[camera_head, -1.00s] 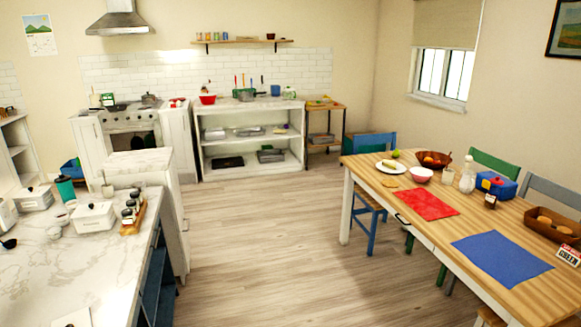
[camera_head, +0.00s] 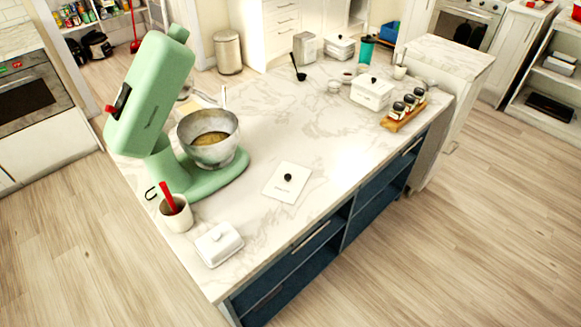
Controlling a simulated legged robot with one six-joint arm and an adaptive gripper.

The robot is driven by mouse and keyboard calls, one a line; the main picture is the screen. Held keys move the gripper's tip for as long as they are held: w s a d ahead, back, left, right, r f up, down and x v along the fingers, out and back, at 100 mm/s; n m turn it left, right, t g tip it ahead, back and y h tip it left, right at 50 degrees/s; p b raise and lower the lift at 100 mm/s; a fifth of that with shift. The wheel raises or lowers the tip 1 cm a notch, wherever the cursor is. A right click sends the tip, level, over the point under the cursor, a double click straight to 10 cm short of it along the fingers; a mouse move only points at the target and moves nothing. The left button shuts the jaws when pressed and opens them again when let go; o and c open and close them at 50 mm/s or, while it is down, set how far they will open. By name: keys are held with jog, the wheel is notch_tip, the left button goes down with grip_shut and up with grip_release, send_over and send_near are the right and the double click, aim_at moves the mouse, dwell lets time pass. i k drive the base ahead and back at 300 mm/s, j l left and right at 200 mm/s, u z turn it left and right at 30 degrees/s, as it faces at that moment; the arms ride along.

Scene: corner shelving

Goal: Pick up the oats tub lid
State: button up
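A flat white square lid (camera_head: 290,190) with a black knob lies on the marble counter (camera_head: 330,130), between the mixer and the front edge. It has small dark lettering that I cannot read; it looks like the oats tub lid. A white tub (camera_head: 373,93) with a black-knobbed lid stands farther back. Another white lidded tub (camera_head: 340,48) is at the far end, beside a grey-white box (camera_head: 305,48). I cannot tell which tub is the oats one. My gripper is not in view.
A green stand mixer (camera_head: 150,100) with a metal bowl (camera_head: 208,140) stands left of the lid. A cup with a red utensil (camera_head: 175,213) and a white butter dish (camera_head: 219,244) are nearer. A jar rack (camera_head: 404,110) is at right. Counter around the lid is clear.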

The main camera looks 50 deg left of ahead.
aim_at(288, 180)
jog(key=i+j+z, duration=0.2)
jog(key=i, duration=0.35)
jog(key=i+z, duration=0.1)
jog(key=z, duration=0.3)
jog(key=i+z, duration=0.1)
jog(key=z, duration=0.25)
jog(key=i+j+z, duration=0.1)
jog(key=z, duration=0.3)
jog(key=j+z, duration=0.1)
jog(key=z, duration=1.1)
jog(key=j+z, duration=0.15)
jog(key=z, duration=1.1)
jog(key=k+j+z, duration=0.1)
jog(key=z, duration=1.1)
jog(key=k+z, duration=0.1)
jog(key=z, duration=1.15)
jog(key=l+z, duration=0.1)
jog(key=z, duration=0.35)
jog(key=l+z, duration=0.15)
jog(key=z, duration=0.3)
jog(key=l+z, duration=0.1)
jog(key=z, duration=0.35)
jog(key=i+z, duration=0.1)
jog(key=z, duration=0.35)
jog(key=l+z, duration=0.15)
jog(key=z, duration=0.3)
jog(key=i+z, duration=0.1)
jog(key=z, duration=0.35)
